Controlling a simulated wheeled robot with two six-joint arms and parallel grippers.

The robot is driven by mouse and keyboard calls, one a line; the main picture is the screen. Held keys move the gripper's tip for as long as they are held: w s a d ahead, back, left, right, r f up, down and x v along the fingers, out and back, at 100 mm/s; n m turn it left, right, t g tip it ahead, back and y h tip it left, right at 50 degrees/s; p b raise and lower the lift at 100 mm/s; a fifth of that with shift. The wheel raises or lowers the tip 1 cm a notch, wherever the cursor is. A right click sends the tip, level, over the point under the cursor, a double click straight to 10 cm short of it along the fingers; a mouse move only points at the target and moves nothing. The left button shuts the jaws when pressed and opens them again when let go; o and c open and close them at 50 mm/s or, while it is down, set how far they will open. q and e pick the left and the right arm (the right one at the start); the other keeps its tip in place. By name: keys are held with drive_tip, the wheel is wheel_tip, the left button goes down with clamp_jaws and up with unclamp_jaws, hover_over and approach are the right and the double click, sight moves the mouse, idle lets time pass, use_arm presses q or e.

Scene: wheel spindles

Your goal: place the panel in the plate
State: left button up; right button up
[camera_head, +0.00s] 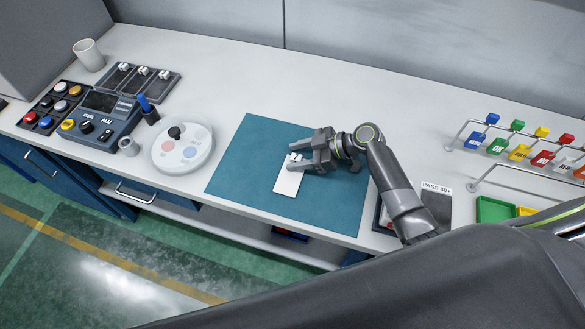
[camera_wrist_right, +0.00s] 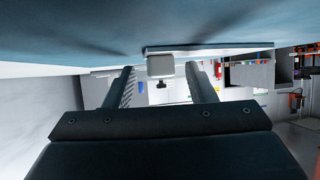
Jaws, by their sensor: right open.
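A white panel (camera_head: 288,178) lies on the teal mat, with a small white knob on it. My right gripper (camera_head: 301,158) is over the panel's far end. In the wrist view the right gripper (camera_wrist_right: 163,82) is open, with a gap between the knob and each finger. A round white plate (camera_head: 160,155) with a black knob and coloured patches stands left of the mat. My left gripper is not in view.
The teal mat (camera_head: 235,160) is mostly clear. A dark control box (camera_head: 103,120), a dark tray (camera_head: 160,88) with white pieces and a white cup (camera_head: 89,55) stand at left. A rack of coloured tags (camera_head: 520,152) and a green bin (camera_head: 493,210) are at right.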

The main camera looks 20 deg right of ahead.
clamp_jaws()
wheel_tip(320, 180, up, 10)
drive_tip(key=b, duration=0.3)
use_arm(q)
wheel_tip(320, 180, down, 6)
drive_tip(key=b, duration=0.3)
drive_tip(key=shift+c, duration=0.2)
use_arm(e)
drive_tip(key=s+d+r+m+t+h, duration=0.1)
drive_tip(key=s+d+r, duration=0.3)
drive_tip(key=s, duration=0.6)
drive_tip(key=shift+s+d+r+m+t, duration=0.2)
drive_tip(key=shift+s+r+m+t, duration=0.15)
drive_tip(key=shift+m+t, duration=0.4)
